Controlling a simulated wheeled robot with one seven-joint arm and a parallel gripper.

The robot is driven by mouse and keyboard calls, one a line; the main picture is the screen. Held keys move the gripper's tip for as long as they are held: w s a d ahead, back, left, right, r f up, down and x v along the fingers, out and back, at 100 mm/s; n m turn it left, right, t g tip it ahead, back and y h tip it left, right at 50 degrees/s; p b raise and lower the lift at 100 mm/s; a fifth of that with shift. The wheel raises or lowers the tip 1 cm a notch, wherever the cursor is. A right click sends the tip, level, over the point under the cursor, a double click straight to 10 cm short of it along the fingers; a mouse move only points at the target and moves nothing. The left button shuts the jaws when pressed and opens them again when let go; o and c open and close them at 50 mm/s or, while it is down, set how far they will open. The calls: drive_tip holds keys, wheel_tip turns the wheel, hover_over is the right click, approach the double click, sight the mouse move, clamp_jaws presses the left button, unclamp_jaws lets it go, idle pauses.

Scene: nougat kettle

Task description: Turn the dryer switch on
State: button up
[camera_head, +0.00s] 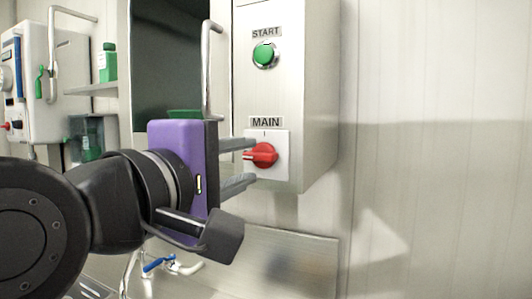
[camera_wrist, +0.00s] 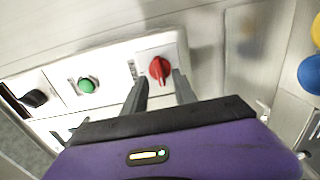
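The red rotary switch (camera_head: 264,155) sits on a white plate (camera_head: 281,140) under the label MAIN on the steel control box. Its grip lies about level, with a small mark on the plate above it. My gripper (camera_head: 253,161) is open in front of it, one finger above the switch's height and one below. In the wrist view the red switch (camera_wrist: 160,70) shows between the tips of my open gripper (camera_wrist: 159,77). Nothing is held. I cannot tell whether the fingers touch the switch.
A green START button (camera_head: 264,54) is higher on the same box (camera_head: 308,80). A vertical bar handle (camera_head: 207,65) stands left of the box, above my gripper. A white machine (camera_head: 40,75) and a green bottle (camera_head: 107,62) are far left. The wall at right is clear.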

sight(257, 158)
drive_tip(key=shift+p+x, duration=0.35)
drive_tip(key=shift+x, duration=1.65)
clamp_jaws()
